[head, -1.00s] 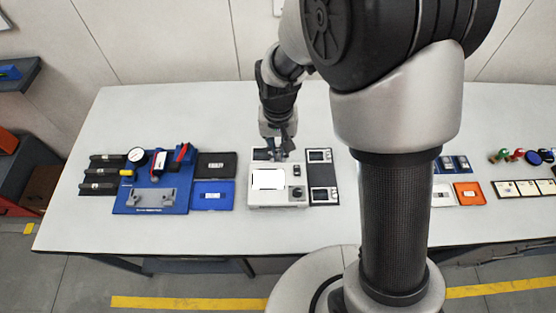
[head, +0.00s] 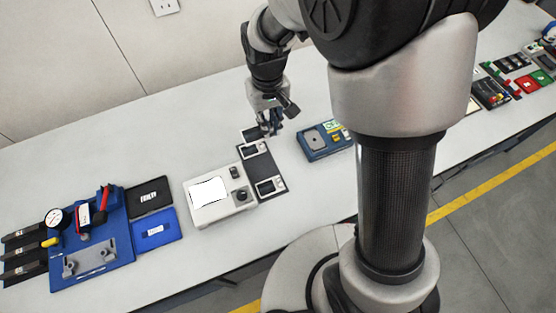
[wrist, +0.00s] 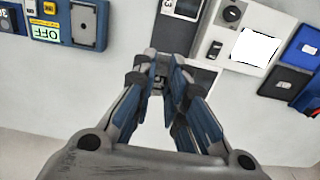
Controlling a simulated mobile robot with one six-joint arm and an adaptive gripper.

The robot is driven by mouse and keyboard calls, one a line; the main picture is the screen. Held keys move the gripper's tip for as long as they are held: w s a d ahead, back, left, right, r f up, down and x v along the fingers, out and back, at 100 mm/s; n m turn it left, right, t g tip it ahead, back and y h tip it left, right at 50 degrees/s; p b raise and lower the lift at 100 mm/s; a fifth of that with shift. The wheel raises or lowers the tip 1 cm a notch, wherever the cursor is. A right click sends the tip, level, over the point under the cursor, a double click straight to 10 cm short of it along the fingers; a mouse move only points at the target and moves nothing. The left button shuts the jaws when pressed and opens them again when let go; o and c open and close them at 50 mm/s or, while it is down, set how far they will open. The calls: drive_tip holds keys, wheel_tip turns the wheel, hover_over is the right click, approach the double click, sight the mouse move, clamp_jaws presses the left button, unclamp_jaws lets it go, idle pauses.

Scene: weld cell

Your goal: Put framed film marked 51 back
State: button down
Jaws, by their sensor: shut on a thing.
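My gripper (head: 270,126) is shut on a dark framed film (head: 251,134), at the far end of the black mat (head: 263,170). Two more framed films, a middle one (head: 250,151) and a near one (head: 268,185), lie on the mat. I cannot read the number on the held film.
A white light box (head: 220,196) with a lit screen stands left of the mat. Further left are a black case (head: 150,198), a blue case (head: 155,230) and a blue gauge fixture (head: 95,245). A blue device (head: 322,140) stands to the right. Bare table lies behind the mat.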

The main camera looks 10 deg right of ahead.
sight(271, 166)
wheel_tip(271, 166, down, 19)
drive_tip(key=b, duration=0.4)
drive_tip(key=shift+a+f, duration=0.1)
drive_tip(key=shift+f, duration=0.05)
drive_tip(key=shift+s, duration=0.1)
drive_tip(key=shift+f, duration=0.15)
drive_tip(key=c, duration=2)
unclamp_jaws()
drive_tip(key=o, duration=0.4)
